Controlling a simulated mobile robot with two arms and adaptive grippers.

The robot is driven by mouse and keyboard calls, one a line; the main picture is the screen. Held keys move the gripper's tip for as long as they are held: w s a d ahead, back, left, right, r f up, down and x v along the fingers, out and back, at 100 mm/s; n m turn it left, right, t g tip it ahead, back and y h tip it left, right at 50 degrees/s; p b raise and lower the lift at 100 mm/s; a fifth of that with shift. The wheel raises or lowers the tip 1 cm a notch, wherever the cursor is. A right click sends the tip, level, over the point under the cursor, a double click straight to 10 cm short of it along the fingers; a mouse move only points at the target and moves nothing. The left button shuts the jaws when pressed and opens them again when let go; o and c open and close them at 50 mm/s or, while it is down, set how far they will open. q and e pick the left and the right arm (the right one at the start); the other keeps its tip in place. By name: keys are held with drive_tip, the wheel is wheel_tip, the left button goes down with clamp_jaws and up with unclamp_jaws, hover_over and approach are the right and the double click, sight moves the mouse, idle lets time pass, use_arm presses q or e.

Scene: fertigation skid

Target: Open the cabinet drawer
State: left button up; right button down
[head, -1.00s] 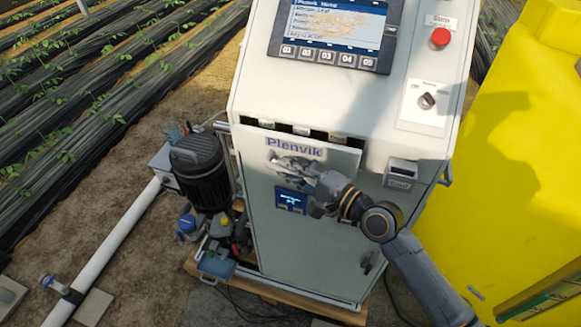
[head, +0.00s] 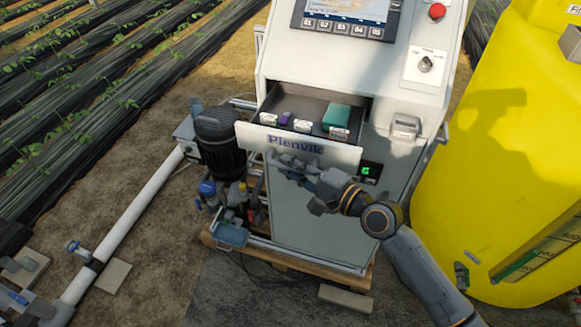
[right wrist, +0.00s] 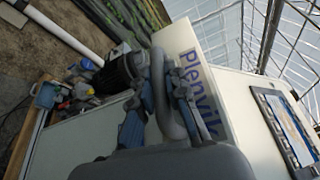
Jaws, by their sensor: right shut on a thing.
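The cabinet (head: 310,225) is a white box with a sloped control panel on top. Its drawer (head: 288,146), with "Plenvik" on the front, stands pulled out and its inside shows. In it lie a teal box (head: 337,117), a small purple item (head: 285,118) and several pale labelled pieces. My right gripper (head: 285,164) is at the lower part of the drawer front, shut on the drawer handle, which it mostly hides. In the right wrist view the fingers (right wrist: 160,105) close around a grey curved bar in front of the drawer face (right wrist: 205,75). My left gripper is not in view.
A black motor pump (head: 218,140) with pipes and blue fittings stands left of the cabinet. A large yellow tank (head: 510,190) stands close on the right. A white pipe (head: 130,225) runs along the ground at left. A loose block (head: 345,299) lies in front.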

drive_tip(key=shift+w, duration=0.1)
drive_tip(key=c, duration=1.7)
unclamp_jaws()
drive_tip(key=o, duration=0.4)
drive_tip(key=shift+c, duration=0.2)
drive_tip(key=shift+d, duration=0.1)
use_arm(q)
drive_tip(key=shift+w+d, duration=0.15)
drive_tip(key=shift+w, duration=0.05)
use_arm(e)
drive_tip(key=v, duration=1.2)
